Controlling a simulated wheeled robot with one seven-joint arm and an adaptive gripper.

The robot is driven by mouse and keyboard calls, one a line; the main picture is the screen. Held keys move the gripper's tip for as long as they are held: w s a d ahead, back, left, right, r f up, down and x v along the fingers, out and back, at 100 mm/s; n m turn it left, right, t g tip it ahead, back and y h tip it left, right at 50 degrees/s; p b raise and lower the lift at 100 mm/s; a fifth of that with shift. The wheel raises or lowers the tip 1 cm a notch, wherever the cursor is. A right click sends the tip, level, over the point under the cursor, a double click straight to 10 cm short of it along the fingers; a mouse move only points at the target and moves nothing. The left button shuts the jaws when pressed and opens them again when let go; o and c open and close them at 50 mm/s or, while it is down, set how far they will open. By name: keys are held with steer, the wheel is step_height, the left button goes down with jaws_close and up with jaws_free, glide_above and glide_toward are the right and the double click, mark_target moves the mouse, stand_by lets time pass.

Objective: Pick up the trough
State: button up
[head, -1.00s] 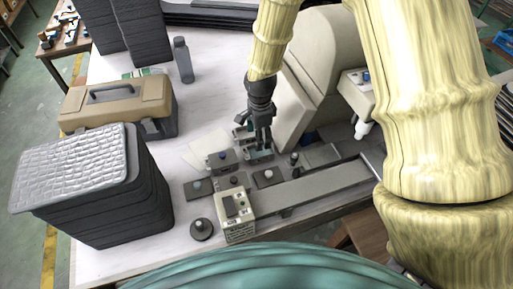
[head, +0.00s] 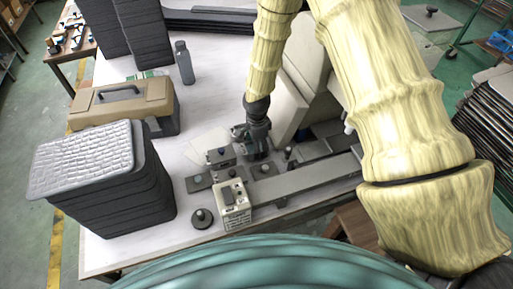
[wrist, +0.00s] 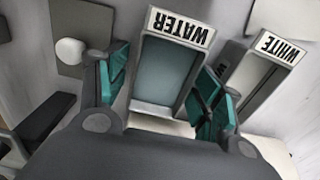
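A small open grey tray with a teal-grey inside and a "WATER" label on its end shows in the wrist view; I take this tray (wrist: 155,107) to be the trough. My gripper (wrist: 161,88) is open, with one teal-padded finger on each side of it. I cannot tell whether the pads touch its walls. In the head view, my gripper (head: 258,154) points down among the small items at the middle of the table, and the trough is not clearly visible behind it.
A similar tray labelled "WHITE" (wrist: 274,47) stands close on the right in the wrist view. In the head view, a cream control box (head: 235,207), a tan toolbox (head: 125,103), a stack of dark panels (head: 105,185) and a bottle (head: 184,64) stand on the white table (head: 150,258).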

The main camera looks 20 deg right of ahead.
steer(key=shift+w+f, duration=0.35)
steer(key=shift+f, duration=0.4)
steer(key=shift+s+r, duration=0.1)
steer(key=shift+s, duration=0.2)
steer(key=shift+w, duration=0.15)
steer(key=c, duration=1)
